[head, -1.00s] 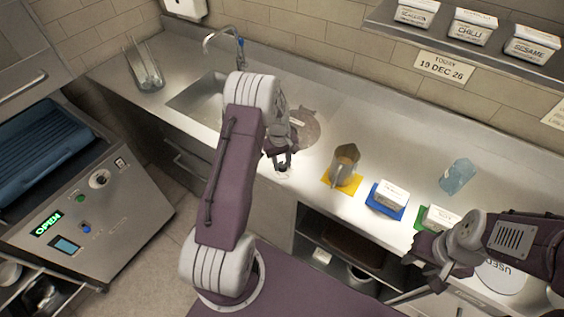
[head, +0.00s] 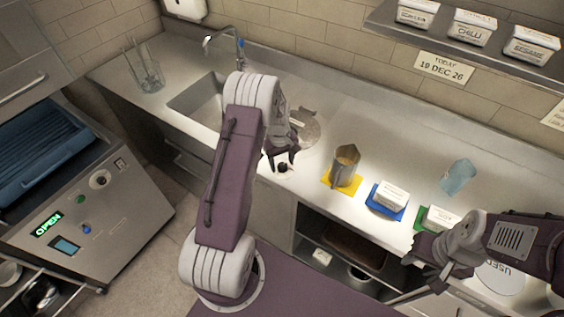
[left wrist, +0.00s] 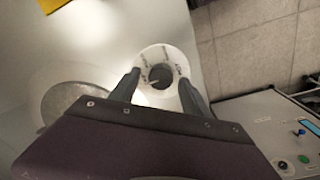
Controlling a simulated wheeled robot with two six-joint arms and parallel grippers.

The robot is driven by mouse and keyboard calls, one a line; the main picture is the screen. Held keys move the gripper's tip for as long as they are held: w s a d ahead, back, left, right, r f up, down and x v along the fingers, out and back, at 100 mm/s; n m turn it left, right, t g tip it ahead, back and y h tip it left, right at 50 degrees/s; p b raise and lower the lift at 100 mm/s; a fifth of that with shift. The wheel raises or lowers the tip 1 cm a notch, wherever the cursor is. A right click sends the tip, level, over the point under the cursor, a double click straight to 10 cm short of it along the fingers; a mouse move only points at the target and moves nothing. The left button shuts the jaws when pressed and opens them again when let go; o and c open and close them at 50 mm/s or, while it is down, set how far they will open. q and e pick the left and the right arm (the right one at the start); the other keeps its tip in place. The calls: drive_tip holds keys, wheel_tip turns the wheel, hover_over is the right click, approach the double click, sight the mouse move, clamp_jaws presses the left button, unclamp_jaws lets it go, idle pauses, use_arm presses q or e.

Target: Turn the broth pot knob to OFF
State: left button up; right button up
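The broth pot knob (head: 284,168) is a small black knob on a round white dial at the counter's front edge. In the left wrist view the knob (left wrist: 159,76) sits between my fingertips, with a gap on each side; the dial's lettering is too blurred to read. My left gripper (head: 281,154) is open just above the knob, apparently not touching it. The round grey lid of the pot (head: 309,130) is set in the counter behind, partly hidden by my gripper.
A metal jug (head: 345,165) stands on a yellow mat right of the knob. White tubs on a blue mat (head: 375,202) and a green mat (head: 419,217) stand further right. A sink (head: 200,103) and a clear container (head: 146,72) are at the left.

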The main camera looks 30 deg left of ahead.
sight(281, 166)
use_arm(q)
wheel_tip(281, 166, up, 9)
drive_tip(key=b, duration=0.1)
drive_tip(key=shift+s+a, duration=0.15)
drive_tip(key=shift+s, duration=0.1)
idle(0.3)
drive_tip(key=s+d+r+m, duration=0.3)
drive_tip(key=s+d+r, duration=0.25)
drive_tip(key=d, duration=0.35)
drive_tip(key=s+d+f+m, duration=0.1)
drive_tip(key=s+f+m, duration=0.1)
drive_tip(key=s, duration=0.4)
drive_tip(key=s+d+f+m, duration=0.1)
drive_tip(key=s+m, duration=0.4)
drive_tip(key=s, duration=0.2)
drive_tip(key=shift+d+f+t, duration=0.2)
drive_tip(key=shift+f+t, duration=0.1)
drive_tip(key=shift+f, duration=0.1)
